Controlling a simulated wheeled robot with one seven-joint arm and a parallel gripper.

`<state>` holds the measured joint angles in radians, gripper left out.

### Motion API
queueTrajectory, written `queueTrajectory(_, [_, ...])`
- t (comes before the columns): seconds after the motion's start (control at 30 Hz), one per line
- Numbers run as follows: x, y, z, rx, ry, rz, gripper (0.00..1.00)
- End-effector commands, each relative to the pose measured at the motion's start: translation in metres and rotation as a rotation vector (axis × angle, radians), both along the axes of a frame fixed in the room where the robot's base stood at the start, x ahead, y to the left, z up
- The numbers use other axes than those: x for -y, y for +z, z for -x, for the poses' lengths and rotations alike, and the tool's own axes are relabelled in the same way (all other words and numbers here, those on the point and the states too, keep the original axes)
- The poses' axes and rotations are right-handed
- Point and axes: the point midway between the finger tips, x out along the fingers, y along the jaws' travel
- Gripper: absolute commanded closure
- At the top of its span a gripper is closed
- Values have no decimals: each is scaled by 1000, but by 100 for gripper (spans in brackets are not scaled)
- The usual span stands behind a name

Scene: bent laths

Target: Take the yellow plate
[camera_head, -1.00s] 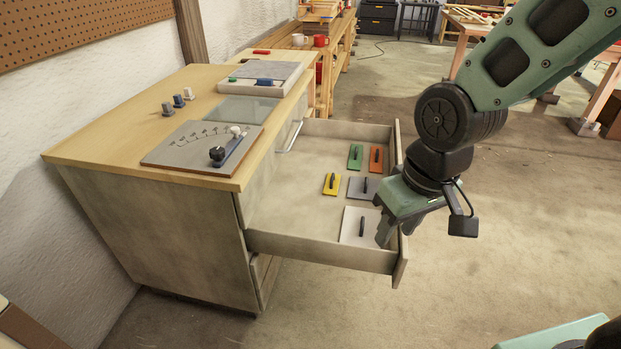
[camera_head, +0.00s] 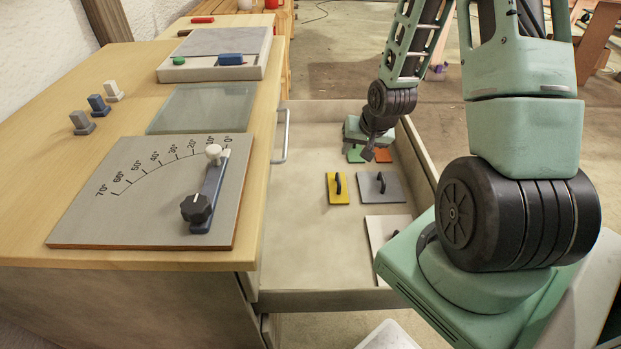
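The yellow plate (camera_head: 333,197) lies flat in the open drawer, with a dark upright handle on it. A grey plate (camera_head: 391,197) with a similar handle lies just right of it. My gripper (camera_head: 362,146) is at the far part of the drawer, apart from the yellow plate and beyond it. It partly covers a green plate (camera_head: 355,155) and an orange plate (camera_head: 383,156). Its fingers are small and partly hidden, so I cannot tell whether they are open or shut. I see nothing held in it.
The drawer (camera_head: 300,228) has raised walls. A pale plate (camera_head: 379,224) lies at its near right, partly hidden by my arm. The wooden worktop (camera_head: 40,150) borders the drawer on the left and carries an angle-scale board (camera_head: 110,222). Bare drawer floor lies left of the yellow plate.

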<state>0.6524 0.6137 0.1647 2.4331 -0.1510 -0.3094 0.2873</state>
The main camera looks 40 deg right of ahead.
Motion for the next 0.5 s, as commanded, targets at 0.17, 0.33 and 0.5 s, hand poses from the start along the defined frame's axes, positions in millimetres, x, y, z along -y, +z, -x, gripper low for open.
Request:
queueTrajectory(0.17, [9,-14,-1,6,-22,-1,61])
queueTrajectory(0.33, [10,-43,-13,4,-21,-2,61])
queueTrajectory(0.5, [13,-76,-28,4,-18,-1,61])
